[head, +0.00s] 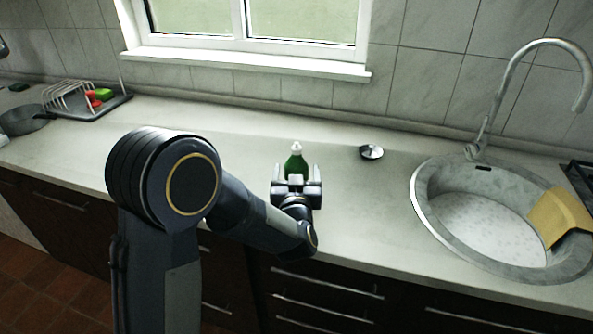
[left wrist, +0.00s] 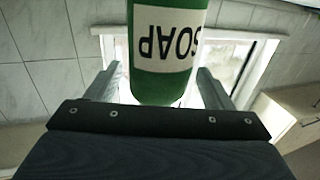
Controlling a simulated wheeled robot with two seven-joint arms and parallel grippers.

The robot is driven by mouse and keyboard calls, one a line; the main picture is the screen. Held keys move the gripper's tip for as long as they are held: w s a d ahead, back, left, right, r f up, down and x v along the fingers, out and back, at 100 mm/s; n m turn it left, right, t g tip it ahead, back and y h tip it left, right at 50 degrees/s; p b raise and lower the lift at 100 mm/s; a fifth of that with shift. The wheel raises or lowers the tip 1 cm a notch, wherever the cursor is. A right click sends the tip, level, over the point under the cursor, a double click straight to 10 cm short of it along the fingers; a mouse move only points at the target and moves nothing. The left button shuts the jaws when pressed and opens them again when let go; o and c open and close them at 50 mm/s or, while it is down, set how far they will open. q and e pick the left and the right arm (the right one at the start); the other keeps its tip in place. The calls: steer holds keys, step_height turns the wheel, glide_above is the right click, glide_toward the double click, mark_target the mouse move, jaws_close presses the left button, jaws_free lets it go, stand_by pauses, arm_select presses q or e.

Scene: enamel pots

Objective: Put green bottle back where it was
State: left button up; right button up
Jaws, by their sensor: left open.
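The green bottle (head: 296,163) with a white cap stands upright on the counter in the head view, just beyond my left gripper. My left gripper (head: 297,175) is open, its two fingers on either side of the bottle's lower part as seen from the head. In the left wrist view the green bottle (left wrist: 160,88) shows its white label reading SOAP, upside down in the picture. There it lies between the spread fingers of the left gripper (left wrist: 163,88), with gaps on both sides. My right gripper is not in view.
A small metal bowl-like item (head: 371,152) stands right of the bottle. The round sink (head: 424,205) with a yellow cloth (head: 560,215) and a tap (head: 507,75) is farther right. A dish rack (head: 75,97) and a pan (head: 27,119) stand far left. The counter between is clear.

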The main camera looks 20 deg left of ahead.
arm_select(q)
steer(key=b+v, duration=0.1)
steer(key=v, duration=1)
steer(key=s+a+f+g+h, duration=0.1)
steer(key=s+g, duration=0.3)
steer(key=s, duration=0.4)
steer(key=s+a+f+g+h, duration=0.1)
steer(key=s+a+g+h, duration=0.2)
steer(key=s, duration=0.5)
steer(key=s+a+f+m+g+h, duration=0.1)
steer(key=s+g+h, duration=0.3)
steer(key=s, duration=0.4)
steer(key=shift+a+f+g, duration=0.25)
steer(key=shift+a+g, duration=0.15)
steer(key=shift+a, duration=0.35)
steer(key=shift+s, duration=0.1)
step_height(320, 180, up, 6)
steer(key=p, duration=0.5)
steer(key=shift+f+p, duration=0.1)
steer(key=shift+p, duration=0.3)
